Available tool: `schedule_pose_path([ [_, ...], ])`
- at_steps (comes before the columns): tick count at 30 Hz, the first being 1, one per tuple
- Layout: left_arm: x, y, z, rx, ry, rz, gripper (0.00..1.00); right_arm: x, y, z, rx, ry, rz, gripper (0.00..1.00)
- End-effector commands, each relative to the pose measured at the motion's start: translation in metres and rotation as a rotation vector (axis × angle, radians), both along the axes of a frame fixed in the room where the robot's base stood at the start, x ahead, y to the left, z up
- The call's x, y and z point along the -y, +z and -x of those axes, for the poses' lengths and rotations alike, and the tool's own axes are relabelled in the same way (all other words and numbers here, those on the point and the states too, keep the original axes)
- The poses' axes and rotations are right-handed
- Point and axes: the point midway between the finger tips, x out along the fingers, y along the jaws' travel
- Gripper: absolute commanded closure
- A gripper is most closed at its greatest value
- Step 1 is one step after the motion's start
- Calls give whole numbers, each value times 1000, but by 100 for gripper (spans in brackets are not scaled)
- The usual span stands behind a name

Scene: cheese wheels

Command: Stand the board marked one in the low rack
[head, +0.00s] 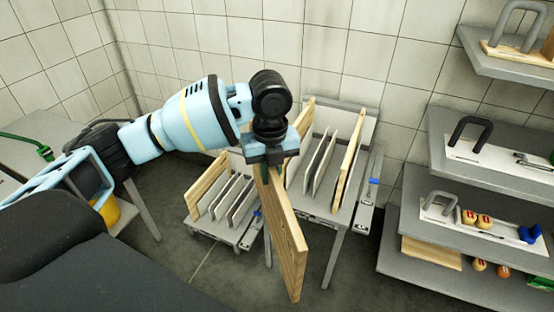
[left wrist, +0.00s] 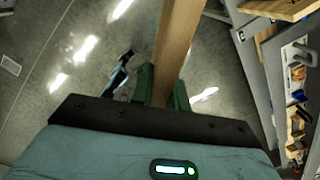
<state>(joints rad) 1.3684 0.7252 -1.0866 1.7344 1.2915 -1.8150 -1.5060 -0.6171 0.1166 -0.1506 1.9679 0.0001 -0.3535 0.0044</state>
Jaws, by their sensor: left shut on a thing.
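My left gripper (head: 270,168) is shut on a wooden board (head: 288,245) that hangs down below it, tilted, in front of the racks. In the left wrist view the board (left wrist: 178,45) runs up between the two green fingers of the gripper (left wrist: 163,88). No mark on the board can be read. The low rack (head: 213,231) stands behind and to the left of the held board, apart from it. It has several thin grey upright plates and a wooden panel at its left. My right gripper is not in view.
A taller rack (head: 312,209) with grey plates and wooden panels stands right beside the low rack. Grey wall shelves (head: 405,258) with handled boards and small items fill the right. A grey table (head: 35,160) stands at the left. Floor shows between them.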

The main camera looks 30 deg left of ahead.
Motion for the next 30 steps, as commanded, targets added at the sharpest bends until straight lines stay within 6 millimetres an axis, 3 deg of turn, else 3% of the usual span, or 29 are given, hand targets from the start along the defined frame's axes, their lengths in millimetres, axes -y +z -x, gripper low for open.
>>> schedule_pose_path([
  [30, 13, -17, 52, 12, 1323, 11, 100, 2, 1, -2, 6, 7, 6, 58],
])
